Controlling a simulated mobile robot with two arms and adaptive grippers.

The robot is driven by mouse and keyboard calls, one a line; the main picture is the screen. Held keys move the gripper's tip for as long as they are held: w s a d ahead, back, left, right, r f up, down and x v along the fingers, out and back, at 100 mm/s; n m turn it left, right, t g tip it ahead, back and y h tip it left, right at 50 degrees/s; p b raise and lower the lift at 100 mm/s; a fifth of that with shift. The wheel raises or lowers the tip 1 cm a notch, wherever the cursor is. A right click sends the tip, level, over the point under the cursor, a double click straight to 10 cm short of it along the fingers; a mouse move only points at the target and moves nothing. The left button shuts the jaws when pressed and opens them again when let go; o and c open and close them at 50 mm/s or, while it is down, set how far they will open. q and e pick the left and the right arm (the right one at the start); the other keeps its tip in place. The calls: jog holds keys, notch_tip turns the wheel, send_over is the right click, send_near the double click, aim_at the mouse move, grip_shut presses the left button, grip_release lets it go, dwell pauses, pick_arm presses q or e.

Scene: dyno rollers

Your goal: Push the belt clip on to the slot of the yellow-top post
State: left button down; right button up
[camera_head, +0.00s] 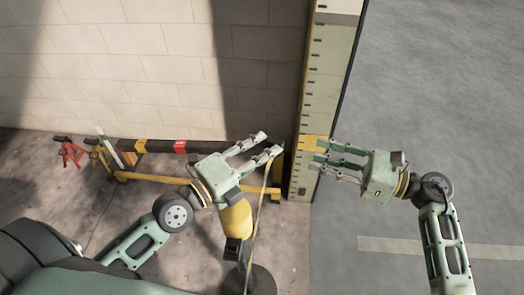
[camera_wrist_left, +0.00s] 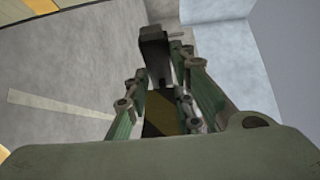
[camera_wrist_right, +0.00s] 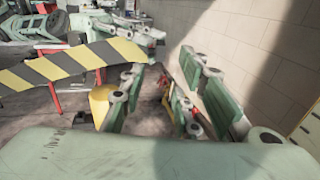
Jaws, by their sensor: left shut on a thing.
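My left gripper (camera_head: 268,144) is shut on the black belt clip (camera_wrist_left: 156,52), which sticks out past its fingertips in the left wrist view. The yellow-black striped belt (camera_wrist_right: 58,65) runs off from the left gripper in the right wrist view. In the head view it shows nearly edge-on as a thin strip (camera_head: 262,205). A yellow post top (camera_head: 236,217) stands just below the left gripper in the head view, and yellow also shows under the belt (camera_wrist_right: 102,101). I cannot make out its slot. My right gripper (camera_head: 316,156) is open and empty, right of the left one.
A tall pale slotted column (camera_head: 325,85) with a yellow band rises behind the grippers, beside a block wall (camera_head: 150,65). A low yellow frame (camera_head: 150,179) and red stands (camera_head: 72,152) lie at the left. Grey floor (camera_head: 430,120) at the right is open.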

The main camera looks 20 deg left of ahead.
jog(key=a, duration=0.9)
jog(key=shift+a, duration=0.4)
jog(key=shift+c, duration=0.2)
jog(key=shift+w, duration=0.1)
grip_shut()
dwell(0.8)
jog(key=shift+d, duration=0.1)
jog(key=d, duration=1.2)
